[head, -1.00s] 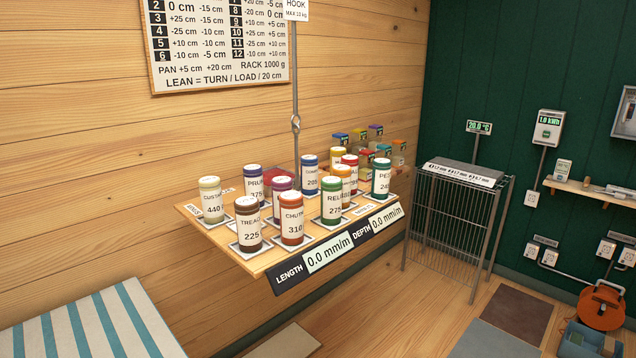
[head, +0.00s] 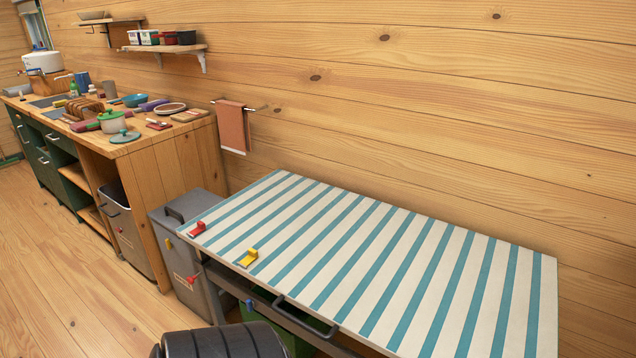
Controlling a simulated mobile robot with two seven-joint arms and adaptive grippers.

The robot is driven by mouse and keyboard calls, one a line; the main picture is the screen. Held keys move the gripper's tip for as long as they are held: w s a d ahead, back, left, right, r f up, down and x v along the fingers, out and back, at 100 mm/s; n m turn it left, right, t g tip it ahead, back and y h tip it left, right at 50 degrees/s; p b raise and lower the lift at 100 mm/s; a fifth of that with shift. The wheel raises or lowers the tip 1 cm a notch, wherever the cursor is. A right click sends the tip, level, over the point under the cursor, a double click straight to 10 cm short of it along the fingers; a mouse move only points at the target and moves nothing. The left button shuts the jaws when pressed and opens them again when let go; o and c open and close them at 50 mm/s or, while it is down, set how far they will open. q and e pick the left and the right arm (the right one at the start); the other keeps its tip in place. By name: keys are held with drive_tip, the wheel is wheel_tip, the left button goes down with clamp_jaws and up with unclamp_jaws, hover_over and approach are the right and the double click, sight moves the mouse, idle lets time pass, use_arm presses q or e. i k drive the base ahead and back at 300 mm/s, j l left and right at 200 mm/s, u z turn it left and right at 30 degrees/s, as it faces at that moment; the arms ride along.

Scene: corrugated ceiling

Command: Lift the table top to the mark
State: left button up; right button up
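The table top (head: 380,265) is a flat board with blue and white stripes. It stands against the plank wall in the right half of the head view. A red lever (head: 197,229) and a yellow lever (head: 248,257) sit on its near left edge. A dark bar handle (head: 306,318) shows under the front edge. I see no mark that I can make out for the table top's height. Neither of my grippers is in view.
A grey bin (head: 187,240) stands against the table's left end. A wooden kitchen counter (head: 165,150) with pots and dishes runs along the wall at left. A towel (head: 232,127) hangs on the wall. The floor (head: 60,285) at front left is clear.

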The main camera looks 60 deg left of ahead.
sight(399, 282)
drive_tip(key=u, duration=1.7)
drive_tip(key=k+z, duration=0.1)
drive_tip(key=z, duration=0.65)
drive_tip(key=k+l+z, duration=0.1)
drive_tip(key=z, duration=0.3)
drive_tip(key=u, duration=1.45)
